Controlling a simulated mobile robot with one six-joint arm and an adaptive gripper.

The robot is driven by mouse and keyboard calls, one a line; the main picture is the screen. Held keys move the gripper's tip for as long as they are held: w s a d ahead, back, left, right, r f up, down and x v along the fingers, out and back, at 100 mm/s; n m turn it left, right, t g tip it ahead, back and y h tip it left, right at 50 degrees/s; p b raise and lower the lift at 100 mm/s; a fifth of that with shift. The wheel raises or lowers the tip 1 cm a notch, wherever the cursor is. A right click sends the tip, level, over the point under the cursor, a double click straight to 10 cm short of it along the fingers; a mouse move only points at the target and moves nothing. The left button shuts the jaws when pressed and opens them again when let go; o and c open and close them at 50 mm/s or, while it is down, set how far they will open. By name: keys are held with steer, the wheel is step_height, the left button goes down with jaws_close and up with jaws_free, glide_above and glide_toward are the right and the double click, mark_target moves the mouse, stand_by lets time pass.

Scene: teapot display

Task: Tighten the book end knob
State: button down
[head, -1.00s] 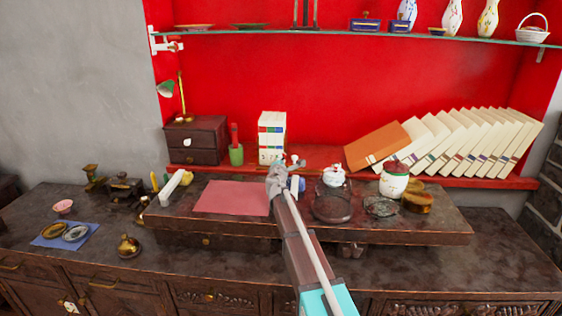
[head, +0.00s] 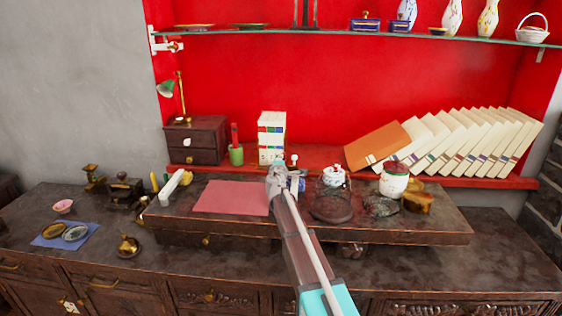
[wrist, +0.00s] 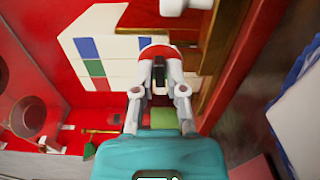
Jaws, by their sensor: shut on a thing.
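My gripper (wrist: 158,62) is in the middle of the wrist view, its two pale fingers closed together around a small pale piece, which I take for the book end knob (wrist: 157,42). The fingers hide most of it, so its turn cannot be read. In the head view my gripper (head: 275,172) is at the back of the raised board, in front of the red shelf.
A white ball-shaped part (wrist: 185,5) is at the wrist view's top edge, near a brown wooden piece (wrist: 222,40). A pink mat (head: 231,197) lies to the left.

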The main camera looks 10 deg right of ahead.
steer(key=c, duration=0.7)
jaws_free()
steer(key=shift+c, duration=0.2)
steer(key=shift+v, duration=6.05)
steer(key=shift+d, duration=0.1)
